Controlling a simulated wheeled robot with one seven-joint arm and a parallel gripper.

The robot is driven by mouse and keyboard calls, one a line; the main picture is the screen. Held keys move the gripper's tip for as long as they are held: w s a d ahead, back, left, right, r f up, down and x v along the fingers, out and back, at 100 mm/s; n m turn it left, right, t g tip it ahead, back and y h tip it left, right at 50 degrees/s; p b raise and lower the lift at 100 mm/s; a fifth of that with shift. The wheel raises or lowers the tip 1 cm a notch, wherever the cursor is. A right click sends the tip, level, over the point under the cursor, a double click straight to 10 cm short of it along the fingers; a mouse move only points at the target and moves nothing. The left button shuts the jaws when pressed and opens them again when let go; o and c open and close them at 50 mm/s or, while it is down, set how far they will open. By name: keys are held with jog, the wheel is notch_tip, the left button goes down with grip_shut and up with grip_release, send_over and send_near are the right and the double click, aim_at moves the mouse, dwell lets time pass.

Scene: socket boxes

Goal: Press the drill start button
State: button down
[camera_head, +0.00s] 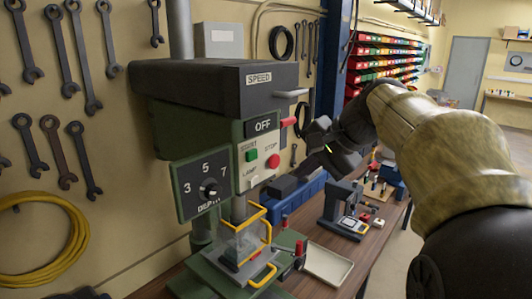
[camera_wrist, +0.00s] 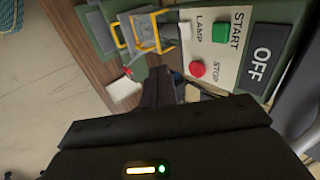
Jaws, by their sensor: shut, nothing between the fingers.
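The green drill press (camera_head: 215,110) stands on the bench in the head view. Its front panel carries the green START button (camera_head: 251,155), the red STOP button (camera_head: 272,161) and a black OFF plate (camera_head: 262,125). The wrist view shows the START button (camera_wrist: 221,32) at upper right and the STOP button (camera_wrist: 197,69) below it. My gripper (camera_wrist: 160,80) is shut and empty. In the head view my gripper (camera_head: 290,185) is to the right of the panel, apart from it. A LAMP label sits below START.
A yellow-framed clear guard (camera_head: 245,240) surrounds the drill's work area. A red-tipped lever (camera_head: 290,122) sticks out beside the panel. A white tray (camera_head: 327,265) and a small grey press (camera_head: 345,210) stand on the bench to the right. Wrenches hang on the left wall.

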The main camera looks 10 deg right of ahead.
aim_at(252, 155)
notch_tip(252, 155, up, 7)
jog(key=s+y, duration=0.1)
jog(key=shift+d+f+t, duration=0.15)
jog(key=shift+t, duration=0.25)
jog(key=shift+w+a+r+p+x, duration=0.25)
jog(key=shift+p+x, duration=0.6)
jog(key=shift+x, duration=1.3)
jog(key=shift+w+a+r+p+x, duration=0.15)
jog(key=shift+r+p+x, duration=0.5)
jog(key=shift+x, duration=1.5)
jog(key=shift+w+a+r+p+x, duration=0.25)
jog(key=shift+p+x, duration=0.8)
jog(key=shift+x, duration=1.1)
jog(key=shift+d+f, duration=0.1)
jog(key=shift+f, duration=0.05)
